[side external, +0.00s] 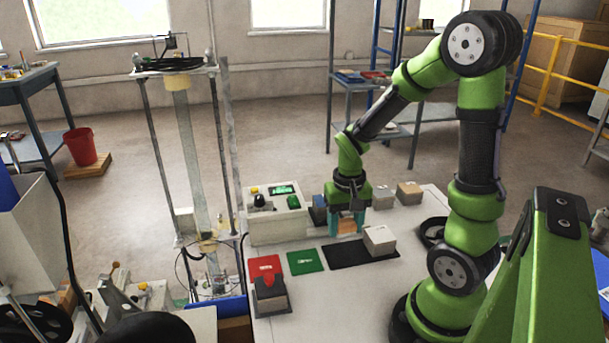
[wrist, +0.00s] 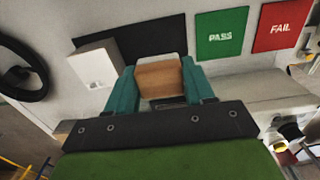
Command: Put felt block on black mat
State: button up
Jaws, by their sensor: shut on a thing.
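My gripper (side external: 347,231) points down behind the black mat (side external: 343,255), with its teal fingers shut on a tan-brown block (side external: 347,226), which I take to be the felt block. The wrist view shows this block (wrist: 160,80) between the fingers (wrist: 158,68), with a pale strip along its far edge. Whether it touches the table is unclear. The black mat also shows in the wrist view (wrist: 140,38), beyond the held block. A whitish block (side external: 379,241) sits on the mat's right end; it is at the left in the wrist view (wrist: 95,66).
A green PASS mat (side external: 305,261) and red FAIL mat (side external: 265,268) lie left of the black mat. A dark block (side external: 270,295) is at the red mat's front. A control box (side external: 275,215), grey block (side external: 383,197) and tan block (side external: 409,193) stand nearby. The black mat's left part is bare.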

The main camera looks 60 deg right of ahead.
aim_at(343, 254)
jog(key=shift+f, duration=3.05)
jog(key=shift+f, duration=0.3)
jog(key=o, duration=1.1)
jog(key=shift+o, duration=0.4)
jog(key=shift+o, duration=1.2)
jog(key=shift+r, duration=3)
